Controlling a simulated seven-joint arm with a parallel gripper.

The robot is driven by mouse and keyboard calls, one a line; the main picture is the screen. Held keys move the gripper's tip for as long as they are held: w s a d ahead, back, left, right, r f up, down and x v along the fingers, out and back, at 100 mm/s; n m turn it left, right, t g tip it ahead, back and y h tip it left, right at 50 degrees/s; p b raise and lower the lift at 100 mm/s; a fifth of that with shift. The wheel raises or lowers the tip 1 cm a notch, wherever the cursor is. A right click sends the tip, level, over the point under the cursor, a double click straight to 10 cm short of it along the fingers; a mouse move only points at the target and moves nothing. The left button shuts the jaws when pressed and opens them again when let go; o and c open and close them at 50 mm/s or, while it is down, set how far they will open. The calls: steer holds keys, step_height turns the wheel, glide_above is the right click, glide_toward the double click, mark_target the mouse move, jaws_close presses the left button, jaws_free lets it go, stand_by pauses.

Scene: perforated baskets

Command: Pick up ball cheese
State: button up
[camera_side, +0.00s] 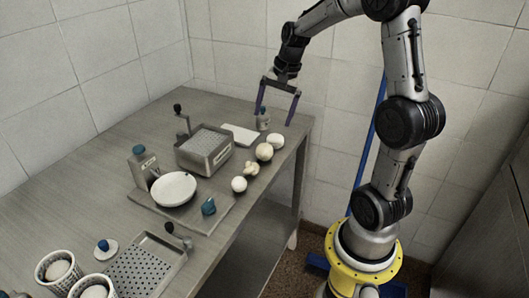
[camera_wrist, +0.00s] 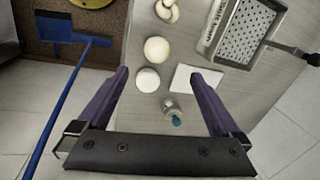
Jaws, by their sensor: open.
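Several pale cheeses lie in a row along the table's right edge; I cannot tell for sure which is the ball cheese. A cream round one (camera_side: 264,152) also shows in the wrist view (camera_wrist: 157,50). A whiter, flatter round one (camera_side: 276,140) sits beside it, nearer my gripper, and in the wrist view (camera_wrist: 148,80). A knotted one (camera_side: 251,168) and a small white ball (camera_side: 239,184) lie farther along. My gripper (camera_side: 275,119) is open and empty above the table's far end. In the wrist view its fingers (camera_wrist: 159,74) spread wide, with the whiter round cheese appearing between them.
A small bottle (camera_side: 263,120) stands near my fingers. A white slab (camera_side: 240,134) and a metal perforated box (camera_side: 204,150) are beside the cheeses. A scale with a white plate (camera_side: 174,189), a perforated tray (camera_side: 146,268) and filled baskets (camera_side: 58,270) stand farther along the table.

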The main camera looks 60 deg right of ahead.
mark_target(266, 145)
steer(key=x, duration=0.7)
steer(key=shift+a+f, duration=0.1)
steer(key=shift+f, duration=0.3)
steer(key=shift+s+x, duration=0.2)
steer(key=shift+x, duration=2.55)
steer(key=shift+d, duration=0.2)
steer(key=c, duration=1.5)
